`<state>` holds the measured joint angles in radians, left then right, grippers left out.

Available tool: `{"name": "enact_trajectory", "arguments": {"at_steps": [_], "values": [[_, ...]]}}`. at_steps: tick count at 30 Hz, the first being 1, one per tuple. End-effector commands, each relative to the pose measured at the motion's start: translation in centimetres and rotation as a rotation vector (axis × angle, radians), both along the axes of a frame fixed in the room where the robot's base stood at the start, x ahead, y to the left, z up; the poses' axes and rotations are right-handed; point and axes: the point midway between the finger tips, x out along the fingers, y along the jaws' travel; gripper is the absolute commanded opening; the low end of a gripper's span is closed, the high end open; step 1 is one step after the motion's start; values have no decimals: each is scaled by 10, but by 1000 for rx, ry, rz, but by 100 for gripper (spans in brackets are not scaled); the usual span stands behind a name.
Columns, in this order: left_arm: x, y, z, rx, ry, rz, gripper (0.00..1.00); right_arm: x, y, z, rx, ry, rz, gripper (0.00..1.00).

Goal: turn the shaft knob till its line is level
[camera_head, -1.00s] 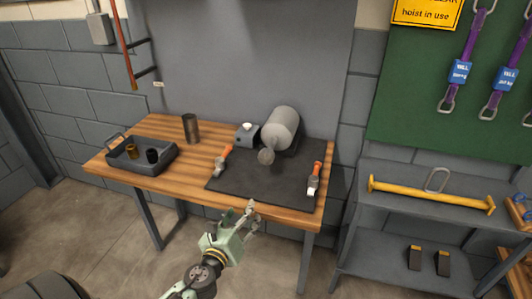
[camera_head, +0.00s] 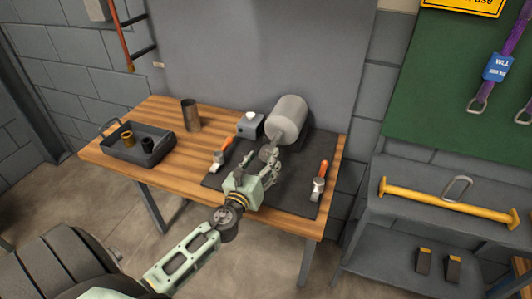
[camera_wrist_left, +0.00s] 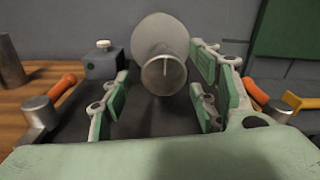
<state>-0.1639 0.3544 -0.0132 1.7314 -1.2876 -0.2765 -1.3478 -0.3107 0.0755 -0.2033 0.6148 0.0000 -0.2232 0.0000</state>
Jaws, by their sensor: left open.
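The grey casing (camera_head: 288,118) lies on a dark mat on the workbench, with the round shaft knob (camera_head: 265,151) at its near end, partly hidden by my gripper in the head view. In the left wrist view the knob (camera_wrist_left: 164,76) faces me, and a pale line on its upper face stands close to upright. My left gripper (camera_head: 270,165) is open in front of the knob. In the left wrist view its fingers (camera_wrist_left: 160,98) spread to either side of the knob with gaps showing. I see no contact. My right gripper is not in view.
A grey box with a white button (camera_head: 249,125) stands left of the casing. Orange-handled tools lie on the mat at left (camera_head: 222,151) and right (camera_head: 319,182). A metal cup (camera_head: 190,115) and a tray (camera_head: 121,151) with small parts are farther left.

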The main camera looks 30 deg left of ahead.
Motion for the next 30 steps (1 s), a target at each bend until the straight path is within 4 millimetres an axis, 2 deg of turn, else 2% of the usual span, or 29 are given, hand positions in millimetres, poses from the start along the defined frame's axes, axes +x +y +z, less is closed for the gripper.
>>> {"name": "enact_trajectory", "arguments": {"at_steps": [2, 6, 12, 16, 30], "values": [[11, 2, 1, -1, -1, 0, 55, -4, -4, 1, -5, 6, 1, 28], [23, 5, 0, -1, 0, 0, 55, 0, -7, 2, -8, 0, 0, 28], [27, 5, -1, -1, 1, 0, 55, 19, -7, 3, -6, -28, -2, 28], [26, 5, 0, -1, 1, 0, 55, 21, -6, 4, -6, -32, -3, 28], [26, 6, 0, -1, 0, 1, 15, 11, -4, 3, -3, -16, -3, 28]]}}
